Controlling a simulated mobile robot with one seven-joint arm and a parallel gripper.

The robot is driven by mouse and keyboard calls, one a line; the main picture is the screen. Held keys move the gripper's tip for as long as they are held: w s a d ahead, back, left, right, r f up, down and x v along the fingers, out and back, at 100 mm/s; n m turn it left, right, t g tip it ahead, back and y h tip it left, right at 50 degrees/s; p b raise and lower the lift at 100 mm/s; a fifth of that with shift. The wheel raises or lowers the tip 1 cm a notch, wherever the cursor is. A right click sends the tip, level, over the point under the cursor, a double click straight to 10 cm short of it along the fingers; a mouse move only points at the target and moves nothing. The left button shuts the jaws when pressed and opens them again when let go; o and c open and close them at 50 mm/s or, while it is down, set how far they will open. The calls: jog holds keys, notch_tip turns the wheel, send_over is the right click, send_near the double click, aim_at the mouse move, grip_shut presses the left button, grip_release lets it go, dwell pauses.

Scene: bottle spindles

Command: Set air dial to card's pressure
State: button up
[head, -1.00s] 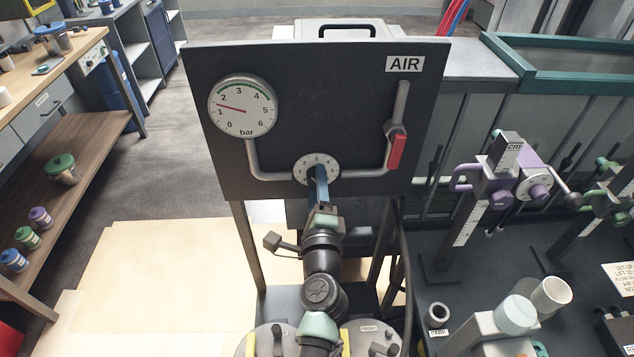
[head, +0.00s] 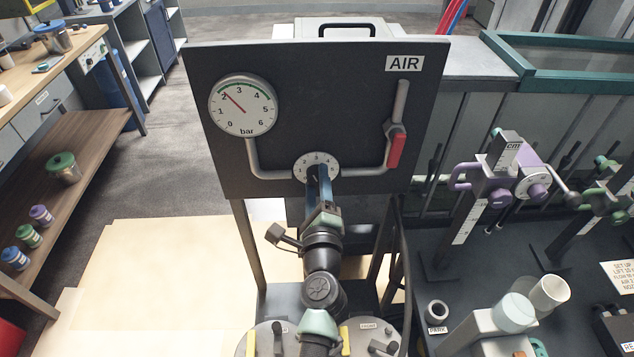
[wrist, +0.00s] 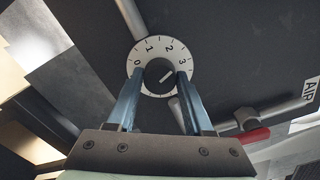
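The air dial (head: 301,165) is a round white-faced scale with a dark knob, low on the black AIR panel (head: 330,110). In the wrist view, the knob (wrist: 160,79) sits between my blue fingertips, and its white line points up and right between 2 and 3. My gripper (head: 319,172) appears shut on the knob, one finger at each side. The round bar gauge (head: 243,105) at the panel's upper left has its red needle close to 2. A white card (head: 621,277) lies at the right edge, cut off; its pressure figure is not clearly legible.
A red-handled valve (head: 396,150) is on the pipe right of the dial. A dark bench (head: 470,290) at the right holds purple and green clamp stands and cups. A wooden shelf unit (head: 90,160) with jars stands at the left.

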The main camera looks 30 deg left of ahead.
jog(key=o, duration=0.4)
jog(key=shift+s+d, duration=0.1)
jog(key=shift+b+v, duration=0.9)
jog(key=shift+v, duration=5.5)
